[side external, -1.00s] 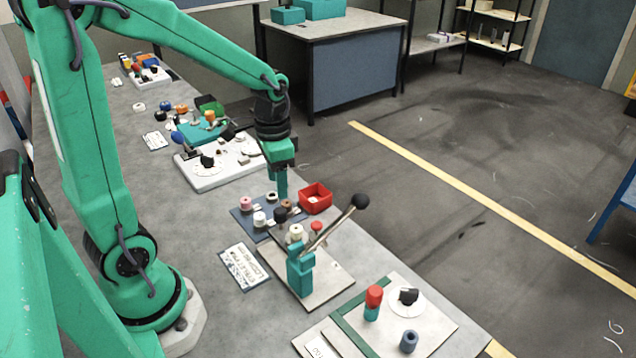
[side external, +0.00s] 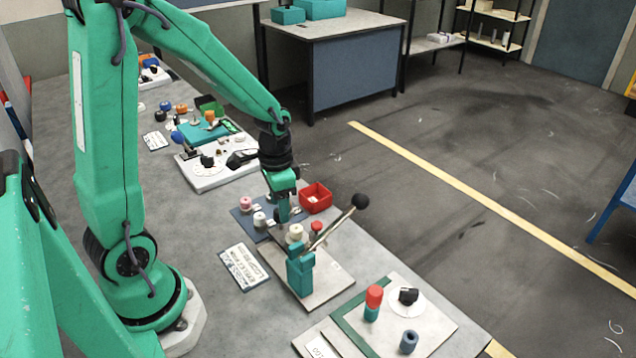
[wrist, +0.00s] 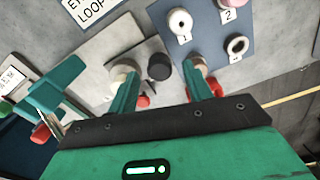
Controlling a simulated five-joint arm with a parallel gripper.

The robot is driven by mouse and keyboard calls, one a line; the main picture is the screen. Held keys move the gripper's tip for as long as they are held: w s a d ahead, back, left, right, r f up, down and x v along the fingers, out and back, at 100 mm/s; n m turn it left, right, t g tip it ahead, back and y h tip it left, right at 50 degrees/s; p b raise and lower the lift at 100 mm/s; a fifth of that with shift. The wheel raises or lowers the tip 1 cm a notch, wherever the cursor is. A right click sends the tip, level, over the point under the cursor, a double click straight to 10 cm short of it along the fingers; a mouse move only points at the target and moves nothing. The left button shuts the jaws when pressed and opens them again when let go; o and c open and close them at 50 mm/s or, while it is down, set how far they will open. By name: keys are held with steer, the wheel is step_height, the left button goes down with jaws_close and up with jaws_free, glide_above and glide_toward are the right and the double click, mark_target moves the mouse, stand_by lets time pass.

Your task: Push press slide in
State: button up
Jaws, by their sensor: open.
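The teal press (side external: 300,272) stands on a light grey plate (side external: 330,285), with a metal lever ending in a black ball (side external: 361,201). A cream spool (side external: 295,232) sits beside the press. In the wrist view a black knob (wrist: 159,67) shows between my fingers, close to the cream spool (wrist: 122,70). My gripper (wrist: 163,88) is open, fingers pointing down, one finger near the cream spool and the other near the blue mat's edge. In the side view my gripper (side external: 284,215) hides the black knob. I cannot tell whether the fingers touch anything.
A red tray (side external: 315,198) stands behind the press. A printed card (side external: 244,267) lies left. A board with a red-topped peg (side external: 374,299) is in front.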

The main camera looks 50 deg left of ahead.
steer(key=shift+f, duration=0.6)
steer(key=shift+c, duration=0.4)
jaws_close()
